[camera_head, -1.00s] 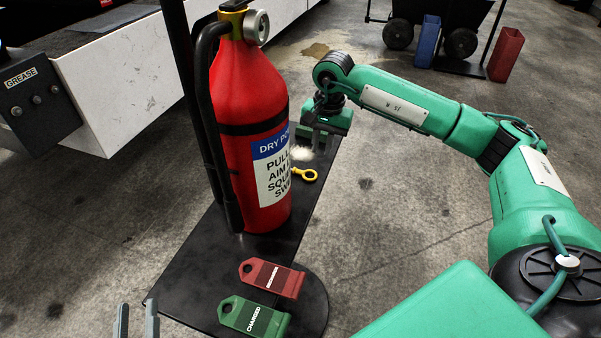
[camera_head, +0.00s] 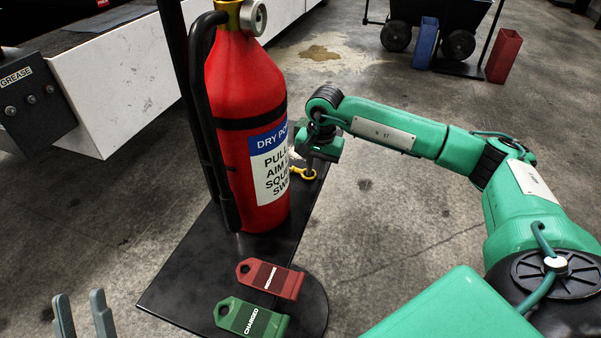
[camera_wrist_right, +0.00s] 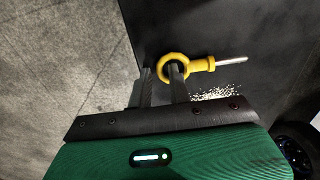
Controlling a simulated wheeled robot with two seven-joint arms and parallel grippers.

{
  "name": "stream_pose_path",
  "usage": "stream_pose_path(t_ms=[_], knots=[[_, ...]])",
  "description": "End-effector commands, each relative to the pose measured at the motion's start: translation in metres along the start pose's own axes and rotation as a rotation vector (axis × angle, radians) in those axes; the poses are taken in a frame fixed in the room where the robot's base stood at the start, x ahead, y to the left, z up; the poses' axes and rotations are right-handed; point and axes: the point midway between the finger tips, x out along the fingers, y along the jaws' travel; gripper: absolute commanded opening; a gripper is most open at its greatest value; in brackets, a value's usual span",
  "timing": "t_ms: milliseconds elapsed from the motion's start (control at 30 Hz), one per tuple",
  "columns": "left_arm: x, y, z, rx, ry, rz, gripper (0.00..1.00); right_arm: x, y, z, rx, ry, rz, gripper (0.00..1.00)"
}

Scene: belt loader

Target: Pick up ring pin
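The yellow ring pin (camera_head: 304,174) lies on the black stand beside the red fire extinguisher (camera_head: 248,130). In the right wrist view, the ring pin (camera_wrist_right: 202,66) shows its ring at left and metal shank pointing right. My right gripper (camera_head: 309,167) is down at the pin. In the wrist view its fingers (camera_wrist_right: 162,76) are apart; one overlaps the ring's opening and the other is left of the ring. I cannot tell whether they touch it. My left gripper (camera_head: 81,298) is open and empty at the lower left.
A red tag (camera_head: 271,279) and a green tag (camera_head: 252,319) lie on the front of the black stand (camera_head: 190,270). Blue (camera_head: 424,43) and red bins (camera_head: 504,56) stand far back. Floor right of the stand is clear.

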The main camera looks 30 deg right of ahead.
Motion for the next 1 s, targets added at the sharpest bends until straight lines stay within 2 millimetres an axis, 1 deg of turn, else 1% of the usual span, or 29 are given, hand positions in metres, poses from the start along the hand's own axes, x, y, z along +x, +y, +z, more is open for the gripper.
stream_pose_path(t_ms=[67, 100, 167, 200, 533, 667, 733, 800, 867, 1000], knots=[[0.000, 0.000, 0.000, 0.000, -0.001, 0.000, 0.36, 0.000, 0.000, 0.000, 0.000, 0.000, 0.000, 0.19], [0.000, 0.000, 0.000, 0.000, -0.001, 0.000, 0.36, 0.000, 0.000, 0.000, 0.000, 0.000, 0.000, 0.15], [0.000, 0.000, 0.000, 0.000, -0.001, 0.000, 0.36, 0.000, 0.000, 0.000, 0.000, 0.000, 0.000, 0.03], [0.000, 0.000, 0.000, 0.000, -0.001, 0.000, 0.36, 0.000, 0.000, 0.000, 0.000, 0.000, 0.000, 0.00], [0.000, 0.000, 0.000, -0.001, -0.003, -0.001, 0.36, -0.001, 0.000, 0.000, 0.000, 0.000, 0.000, 0.00], [0.001, 0.000, 0.001, -0.002, -0.013, -0.001, 0.36, -0.006, 0.000, 0.000, 0.000, 0.000, 0.000, 0.00], [0.001, 0.001, 0.004, -0.005, -0.032, -0.002, 0.36, -0.012, -0.001, 0.000, 0.000, 0.001, 0.000, 0.00], [-0.005, 0.002, 0.016, -0.012, -0.098, -0.003, 0.36, -0.021, -0.002, -0.001, 0.000, 0.002, -0.001, 0.00], [-0.008, 0.004, 0.023, -0.018, -0.146, -0.004, 0.36, -0.029, -0.003, -0.001, -0.001, 0.003, -0.002, 0.00], [-0.019, 0.008, 0.044, -0.037, -0.283, -0.008, 0.36, -0.058, -0.005, 0.000, -0.001, 0.003, -0.003, 0.00]])
